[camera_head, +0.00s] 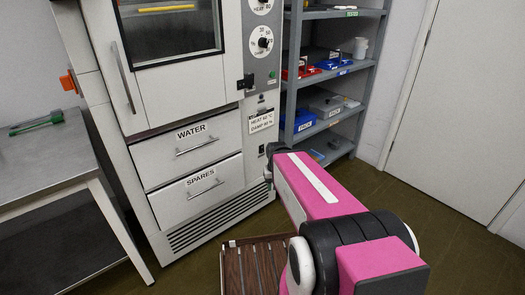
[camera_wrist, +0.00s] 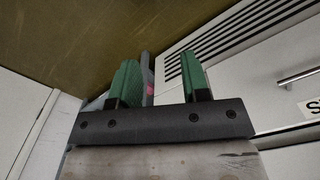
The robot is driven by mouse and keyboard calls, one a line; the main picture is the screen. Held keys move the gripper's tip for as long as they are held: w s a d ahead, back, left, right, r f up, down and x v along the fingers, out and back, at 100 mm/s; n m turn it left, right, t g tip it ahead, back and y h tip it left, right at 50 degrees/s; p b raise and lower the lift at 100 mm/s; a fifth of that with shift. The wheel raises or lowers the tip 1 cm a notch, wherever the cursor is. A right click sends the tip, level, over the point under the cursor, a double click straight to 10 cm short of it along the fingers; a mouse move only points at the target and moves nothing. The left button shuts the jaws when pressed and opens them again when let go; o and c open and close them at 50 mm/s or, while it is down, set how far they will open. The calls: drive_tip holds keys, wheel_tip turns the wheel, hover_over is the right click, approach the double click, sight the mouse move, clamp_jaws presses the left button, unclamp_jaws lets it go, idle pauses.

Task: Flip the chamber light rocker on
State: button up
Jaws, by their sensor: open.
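The test chamber (camera_head: 165,100) is a tall pale cabinet with a windowed door at the left in the head view. Its narrow grey control panel (camera_head: 262,60) runs down the right side, with dials, a green lamp (camera_head: 272,74) and a label reading heat and damp. Small fittings (camera_head: 262,99) sit just above the label, but I cannot tell which part is the light rocker. My gripper (camera_wrist: 157,62) shows in the wrist view with two green fingers apart and nothing between them. It is near the vent grille; in the head view I cannot make it out past my pink arm.
The WATER drawer (camera_head: 190,150) and SPARES drawer (camera_head: 203,193) are shut above a vent grille (camera_head: 215,222). A metal bench (camera_head: 40,165) stands left, and a grey shelf rack (camera_head: 330,75) with bins stands right. A brown slatted tray (camera_head: 235,268) is low beside my arm. Floor on the right is clear.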

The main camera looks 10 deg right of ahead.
drive_tip(key=shift+w, duration=0.2)
drive_tip(key=c, duration=0.7)
drive_tip(key=w+m+t+y, duration=0.1)
drive_tip(key=w, duration=0.2)
drive_tip(key=w+d+m+t+y, duration=0.1)
drive_tip(key=w+m, duration=0.1)
drive_tip(key=w, duration=0.1)
drive_tip(key=w+m+t, duration=0.1)
drive_tip(key=w+m, duration=0.1)
drive_tip(key=w, duration=0.2)
drive_tip(key=shift+d+r+y, duration=0.15)
drive_tip(key=shift+d+y, duration=0.05)
drive_tip(key=shift+y, duration=0.2)
clamp_jaws()
drive_tip(key=w+d+r+m+t+y, duration=0.1)
drive_tip(key=w+d+r+m+t, duration=0.2)
drive_tip(key=w+m, duration=0.4)
drive_tip(key=w+d+t, duration=0.1)
drive_tip(key=w+d, duration=0.1)
drive_tip(key=w, duration=0.1)
drive_tip(key=shift+w+d+t+y, duration=0.2)
drive_tip(key=shift+t+y, duration=0.1)
